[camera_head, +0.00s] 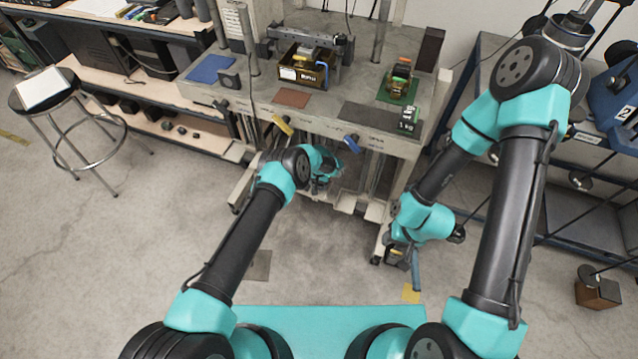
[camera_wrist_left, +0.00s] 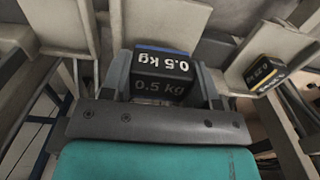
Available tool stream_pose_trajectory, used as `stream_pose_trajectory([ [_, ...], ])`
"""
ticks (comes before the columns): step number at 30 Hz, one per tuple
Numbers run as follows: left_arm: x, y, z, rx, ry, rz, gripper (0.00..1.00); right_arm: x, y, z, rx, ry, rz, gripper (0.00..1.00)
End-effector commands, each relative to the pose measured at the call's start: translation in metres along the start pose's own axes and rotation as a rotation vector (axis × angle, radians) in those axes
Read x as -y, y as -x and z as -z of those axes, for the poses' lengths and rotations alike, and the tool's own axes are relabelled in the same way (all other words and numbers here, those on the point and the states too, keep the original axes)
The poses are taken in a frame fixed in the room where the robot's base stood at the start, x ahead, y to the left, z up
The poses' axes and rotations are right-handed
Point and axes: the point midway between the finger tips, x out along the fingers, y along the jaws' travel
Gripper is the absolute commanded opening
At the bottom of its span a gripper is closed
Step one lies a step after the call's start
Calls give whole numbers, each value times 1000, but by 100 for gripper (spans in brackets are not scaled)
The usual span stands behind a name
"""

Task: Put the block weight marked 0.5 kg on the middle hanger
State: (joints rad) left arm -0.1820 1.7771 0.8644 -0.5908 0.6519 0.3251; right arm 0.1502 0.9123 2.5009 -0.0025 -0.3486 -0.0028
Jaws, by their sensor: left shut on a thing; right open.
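In the left wrist view, a black block marked 0.5 kg (camera_wrist_left: 164,72), with a blue stripe along its far edge, sits between the two fingers of my left gripper (camera_wrist_left: 164,88). The fingers are shut on its sides. In the head view, my left gripper (camera_head: 322,184) is low in front of the bench, below its front edge; the block is hard to make out there. A second dark block with a yellow stripe (camera_wrist_left: 265,73) is at the right of the wrist view; its marking is unclear. My right gripper (camera_head: 398,258) is open near the floor. I cannot tell which part is the middle hanger.
The metal bench (camera_head: 330,122) carries a tray (camera_head: 303,72), a green mat (camera_head: 384,92) with blocks, and a blue mat (camera_head: 209,68). Yellow (camera_head: 283,124) and blue (camera_head: 351,142) pieces show at its front edge. A stool (camera_head: 45,100) stands left. The floor before the bench is mostly clear.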

Motion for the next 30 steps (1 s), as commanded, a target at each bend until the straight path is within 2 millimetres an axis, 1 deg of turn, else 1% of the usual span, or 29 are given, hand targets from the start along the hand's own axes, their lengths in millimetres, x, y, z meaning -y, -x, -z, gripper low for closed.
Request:
stream_pose_trajectory([
  [21,0,-11,0,-1,0,0,14,0,0,0,0,0,0,43],
  [22,0,-12,0,1,0,0,58,0,0,0,0,0,0,43],
  [29,0,-12,0,0,0,0,80,0,0,0,0,0,0,43],
  [30,0,-12,0,0,0,0,80,0,0,0,0,0,0,43],
])
